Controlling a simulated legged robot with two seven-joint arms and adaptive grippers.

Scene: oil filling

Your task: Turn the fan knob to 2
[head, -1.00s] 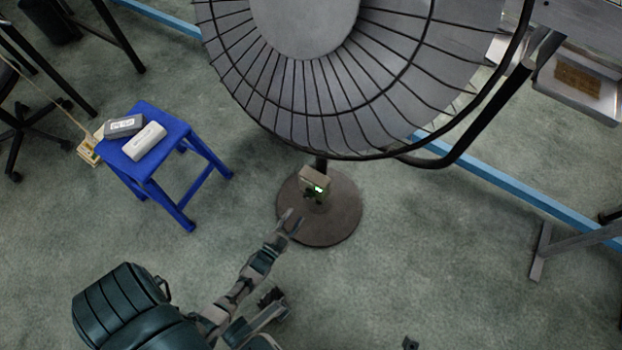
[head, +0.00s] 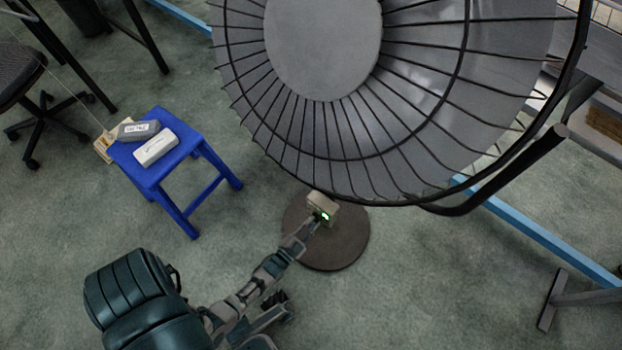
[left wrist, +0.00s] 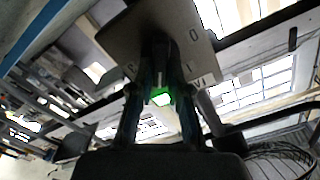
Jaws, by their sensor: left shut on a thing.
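The large grey fan (head: 322,50) with its black wire cage fills the top of the head view. Its control box (head: 322,203) sits on the stand above the round brown base (head: 345,245), with a small green light on its front. My left gripper (head: 312,222) reaches up to the box. In the left wrist view, the fingers (left wrist: 160,85) are shut on the knob (left wrist: 159,72) on the box face (left wrist: 130,38). A "0" mark shows on the face; other marks are partly hidden. The green glow lies between the fingers. My right gripper is not in view.
A blue stool (head: 205,150) stands to the left with a white box (head: 155,147) and a grey box (head: 138,130) on it. A black chair (head: 30,85) is at far left. A metal frame leg (head: 552,300) stands at right. The floor around the base is clear.

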